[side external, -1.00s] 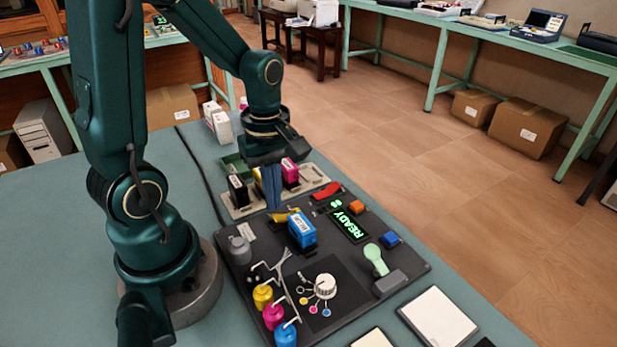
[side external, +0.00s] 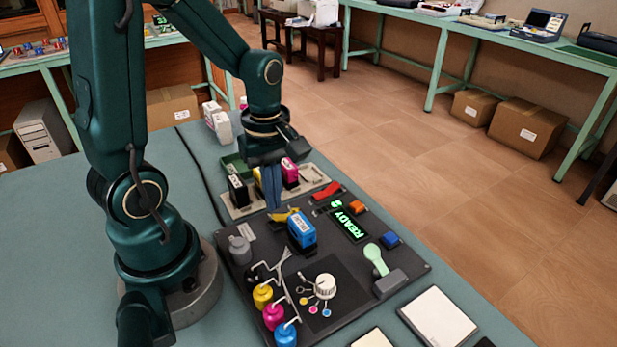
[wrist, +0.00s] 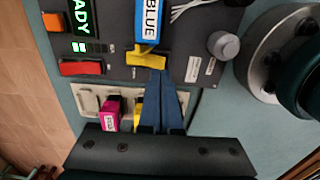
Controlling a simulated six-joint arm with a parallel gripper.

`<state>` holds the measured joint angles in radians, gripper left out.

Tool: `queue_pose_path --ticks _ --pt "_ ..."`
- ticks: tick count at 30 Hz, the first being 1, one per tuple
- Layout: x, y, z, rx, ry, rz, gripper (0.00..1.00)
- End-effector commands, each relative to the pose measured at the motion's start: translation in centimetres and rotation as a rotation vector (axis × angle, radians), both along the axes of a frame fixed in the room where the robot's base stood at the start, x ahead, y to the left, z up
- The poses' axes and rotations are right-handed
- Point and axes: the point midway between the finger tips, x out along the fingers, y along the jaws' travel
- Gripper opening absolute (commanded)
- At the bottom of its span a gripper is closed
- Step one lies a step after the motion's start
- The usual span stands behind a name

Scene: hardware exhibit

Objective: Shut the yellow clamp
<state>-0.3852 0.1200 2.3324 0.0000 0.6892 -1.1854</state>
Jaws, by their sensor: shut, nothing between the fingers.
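The yellow clamp (wrist: 147,57) lies across the near end of the slot holding the blue cartridge (wrist: 150,20), marked BLUE. In the side view the clamp (side external: 282,214) is a small yellow piece beside the blue cartridge (side external: 302,229), partly hidden by my fingers. My gripper (wrist: 160,72) is shut and empty, its blue fingertips at the clamp's lower right edge. In the side view my gripper (side external: 273,210) points down at the clamp. Whether the tips touch the clamp I cannot tell.
A cream rack (wrist: 88,102) holds a magenta cartridge (wrist: 110,112) and a yellow one (wrist: 138,112), close to my fingers. A red lever (wrist: 82,68) and the green READY display (wrist: 80,18) lie left of the clamp.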

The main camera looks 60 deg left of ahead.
Motion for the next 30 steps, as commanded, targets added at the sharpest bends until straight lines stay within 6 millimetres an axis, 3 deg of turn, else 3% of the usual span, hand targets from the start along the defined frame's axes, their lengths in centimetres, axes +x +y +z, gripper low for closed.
queue_pose_path --ticks 30 --pt "0.0 0.0 -1.8 -0.001 0.001 0.000 0.00"
